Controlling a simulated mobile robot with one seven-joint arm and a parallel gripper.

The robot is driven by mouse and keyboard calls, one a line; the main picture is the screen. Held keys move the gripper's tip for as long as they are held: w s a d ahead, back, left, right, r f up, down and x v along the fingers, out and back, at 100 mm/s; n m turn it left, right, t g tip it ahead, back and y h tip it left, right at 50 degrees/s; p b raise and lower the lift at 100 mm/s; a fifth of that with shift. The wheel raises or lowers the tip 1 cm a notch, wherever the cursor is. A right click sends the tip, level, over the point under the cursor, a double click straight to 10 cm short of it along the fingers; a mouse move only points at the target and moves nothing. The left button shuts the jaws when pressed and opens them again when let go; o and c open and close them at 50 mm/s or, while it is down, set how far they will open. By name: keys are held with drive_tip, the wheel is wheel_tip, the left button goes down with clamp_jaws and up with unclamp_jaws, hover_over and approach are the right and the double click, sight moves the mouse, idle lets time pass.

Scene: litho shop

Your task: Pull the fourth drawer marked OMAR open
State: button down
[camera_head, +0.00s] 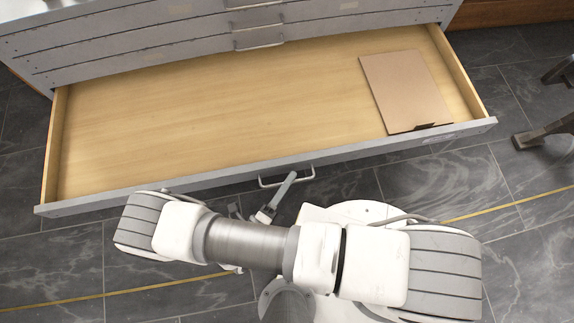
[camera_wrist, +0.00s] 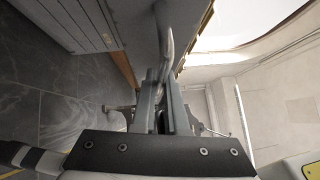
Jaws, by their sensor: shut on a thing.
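A wide grey drawer (camera_head: 200,180) of a flat-file cabinet stands far out, showing its pale wooden floor. Its front carries a thin metal bar handle (camera_head: 302,179) near the middle. A pale label on the front's right part is too small to read, so I cannot tell the name OMAR. My gripper (camera_head: 291,177) is at the handle, its fingers shut on the bar. In the wrist view my gripper (camera_wrist: 161,88) has its two grey fingers closed around the handle bar (camera_wrist: 166,42). The exact contact is partly hidden between the fingers.
A brown flat folder or board (camera_head: 405,88) lies in the drawer's right part. Shut drawers with handles (camera_head: 258,40) sit above. Dark tiled floor (camera_head: 530,230) with a yellow line surrounds the cabinet. Dark metal legs (camera_head: 545,135) stand at the right edge.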

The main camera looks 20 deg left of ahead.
drive_tip(key=shift+s+d, duration=0.15)
drive_tip(key=shift+s, duration=0.25)
drive_tip(key=c, duration=0.9)
unclamp_jaws()
drive_tip(key=shift+c, duration=0.2)
